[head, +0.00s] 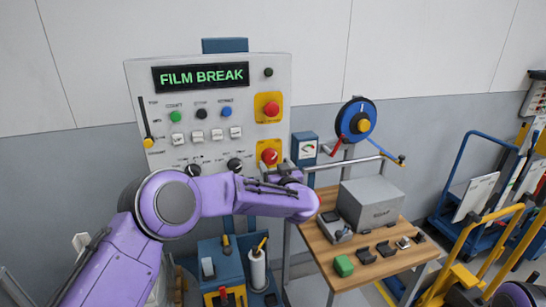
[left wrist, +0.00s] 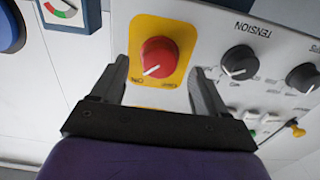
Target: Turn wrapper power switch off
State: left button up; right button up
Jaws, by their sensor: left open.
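The power switch is a red rotary knob (head: 269,155) on a yellow plate, low on the right side of the white control panel (head: 205,130). In the left wrist view the red knob (left wrist: 157,55) shows whole, and its white mark points to the lower left of the picture. Two small labels sit below it, blurred. My left gripper (left wrist: 160,78) is open, with one finger on each side of the knob's plate in that view and nothing between them. In the head view my left gripper (head: 282,170) is just below and right of the knob, partly hidden by my wrist. My right gripper is not in view.
The panel display (head: 201,77) reads FILM BREAK. Another red button (head: 271,109) on yellow sits above the switch. Black tension knobs (left wrist: 240,62) are beside it. A small gauge box (head: 305,148) and a wooden table (head: 350,275) with a grey box (head: 372,203) stand to the right.

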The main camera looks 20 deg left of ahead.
aim_at(270, 157)
pick_arm(q)
jog(key=shift+x, duration=1.35)
jog(key=c, duration=1.1)
jog(key=shift+o, duration=0.2)
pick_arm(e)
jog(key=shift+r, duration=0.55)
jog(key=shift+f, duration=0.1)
